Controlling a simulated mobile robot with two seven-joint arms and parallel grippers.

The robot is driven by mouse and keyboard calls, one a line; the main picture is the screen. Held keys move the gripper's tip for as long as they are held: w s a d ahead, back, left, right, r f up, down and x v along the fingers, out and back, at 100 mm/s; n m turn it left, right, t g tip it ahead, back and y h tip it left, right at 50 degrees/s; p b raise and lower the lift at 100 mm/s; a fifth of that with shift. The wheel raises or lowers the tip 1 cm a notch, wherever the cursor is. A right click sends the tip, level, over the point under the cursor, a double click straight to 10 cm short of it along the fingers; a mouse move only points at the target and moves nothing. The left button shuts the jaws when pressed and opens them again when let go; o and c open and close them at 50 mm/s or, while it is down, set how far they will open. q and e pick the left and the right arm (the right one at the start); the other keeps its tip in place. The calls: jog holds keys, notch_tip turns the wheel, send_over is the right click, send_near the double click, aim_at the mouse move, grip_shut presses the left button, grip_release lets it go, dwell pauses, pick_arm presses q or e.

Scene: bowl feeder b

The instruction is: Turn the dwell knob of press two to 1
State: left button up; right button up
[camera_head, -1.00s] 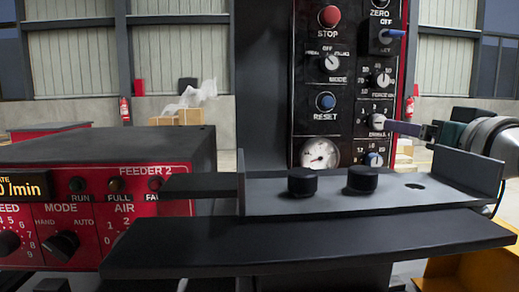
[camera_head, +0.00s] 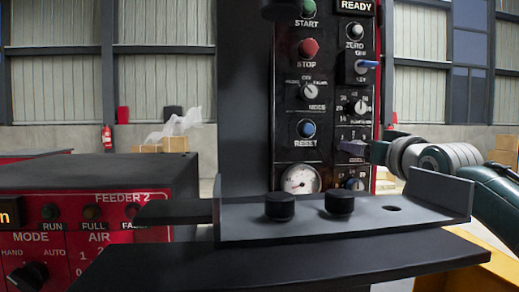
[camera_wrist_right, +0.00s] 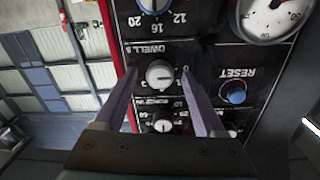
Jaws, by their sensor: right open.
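The press panel (camera_head: 289,110) stands upright in the middle of the head view. Its dwell knob (camera_wrist_right: 160,75) is a small pale round knob in the right wrist view, under the word DWELL, which appears upside down. I cannot read its setting. My right gripper (camera_wrist_right: 160,73) is open, with one purple-grey finger on each side of the dwell knob; I cannot tell whether they touch it. In the head view the right gripper (camera_head: 353,146) reaches the panel from the right and covers the dwell knob. My left gripper is not in view.
A blue knob (camera_head: 355,184) and a gauge (camera_head: 300,180) sit low on the panel. A force knob (camera_head: 359,106) is above the gripper. The blue reset button (camera_wrist_right: 235,92) is beside it. A grey plate (camera_head: 350,222) with two black pucks lies in front. The red feeder (camera_head: 90,225) stands left.

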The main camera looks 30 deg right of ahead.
jog(key=shift+c, duration=0.2)
grip_shut()
dwell(0.3)
